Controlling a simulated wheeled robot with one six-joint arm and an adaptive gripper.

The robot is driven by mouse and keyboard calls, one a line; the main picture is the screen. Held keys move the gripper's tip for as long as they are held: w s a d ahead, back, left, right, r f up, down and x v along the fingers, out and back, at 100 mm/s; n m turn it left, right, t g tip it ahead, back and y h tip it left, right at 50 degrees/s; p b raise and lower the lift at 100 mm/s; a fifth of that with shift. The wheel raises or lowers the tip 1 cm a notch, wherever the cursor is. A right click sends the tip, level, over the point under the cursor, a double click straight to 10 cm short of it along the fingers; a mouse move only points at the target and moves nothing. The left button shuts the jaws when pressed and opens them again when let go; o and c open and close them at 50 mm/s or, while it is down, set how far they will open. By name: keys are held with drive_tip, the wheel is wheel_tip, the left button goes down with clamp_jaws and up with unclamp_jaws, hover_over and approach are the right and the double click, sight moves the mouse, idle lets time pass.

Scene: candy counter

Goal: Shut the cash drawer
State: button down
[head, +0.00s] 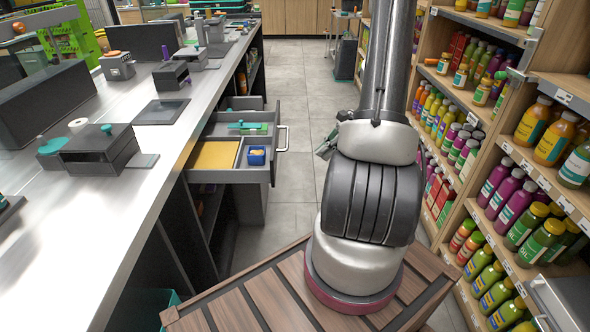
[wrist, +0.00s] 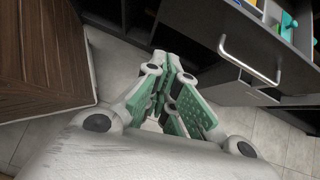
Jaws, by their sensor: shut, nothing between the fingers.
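The cash drawer (head: 236,176) is pulled out from under the counter on the left. Its front panel and metal handle (head: 286,138) face the aisle. Inside are a yellow item (head: 214,155), a small blue box (head: 257,156) and a green item. In the wrist view the drawer front (wrist: 203,42) and its bar handle (wrist: 250,66) are at the upper right. My gripper (wrist: 172,68) is shut and empty, apart from the handle and to its left in that view. In the head view my gripper (head: 325,148) is mostly hidden behind my arm, to the right of the drawer.
The long steel counter (head: 60,205) runs along the left with several dark devices on it. Shelves of bottles (head: 500,185) line the right. Tiled floor (head: 295,100) is clear between them. A brown slatted wooden surface (head: 240,300) lies in front.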

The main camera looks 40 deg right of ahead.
sight(206, 167)
drive_tip(key=w+a+f+m+t, duration=0.1)
drive_tip(key=w+a+f+m, duration=0.1)
drive_tip(key=w+a+f, duration=0.4)
drive_tip(key=w+a, duration=0.1)
drive_tip(key=a, duration=0.1)
drive_tip(key=shift+w+a, duration=0.4)
drive_tip(key=shift+a+f, duration=0.1)
drive_tip(key=w+a, duration=0.4)
drive_tip(key=a, duration=0.3)
drive_tip(key=w+a, duration=0.5)
drive_tip(key=a, duration=0.2)
drive_tip(key=w+a, duration=0.5)
drive_tip(key=a, duration=0.2)
drive_tip(key=shift+w, duration=0.25)
drive_tip(key=shift+d, duration=0.1)
